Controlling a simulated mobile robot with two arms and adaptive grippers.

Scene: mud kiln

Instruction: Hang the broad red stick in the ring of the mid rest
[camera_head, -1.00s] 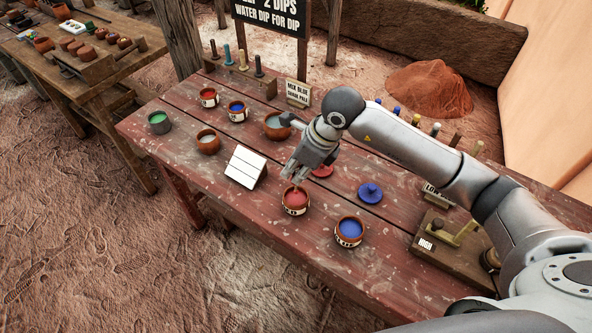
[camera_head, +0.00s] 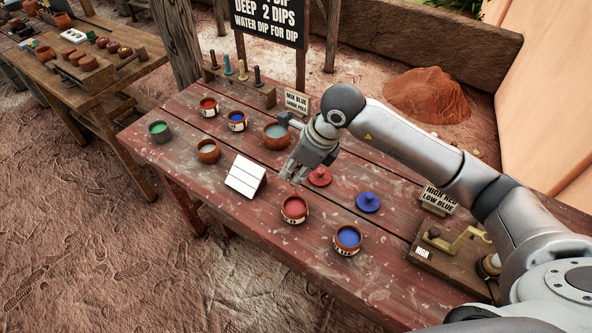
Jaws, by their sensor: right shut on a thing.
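My right gripper (camera_head: 294,177) is above the table, just behind the open pot of red liquid (camera_head: 294,208) and apart from it. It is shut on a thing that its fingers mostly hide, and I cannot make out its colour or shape. A wooden stand (camera_head: 450,266) with a yellowish bracket (camera_head: 466,240) and a "HIGH" label is at the right, partly behind my arm. I cannot clearly make out the mid rest or its ring. My left gripper is not in view.
A blue pot (camera_head: 347,238), red lid (camera_head: 319,177), blue lid (camera_head: 368,202) and white folded card (camera_head: 245,177) are near the gripper. Several smaller pots are at left. A "HIGH RED LOW BLUE" sign (camera_head: 440,198) is at right. A stick rack (camera_head: 248,90) stands behind.

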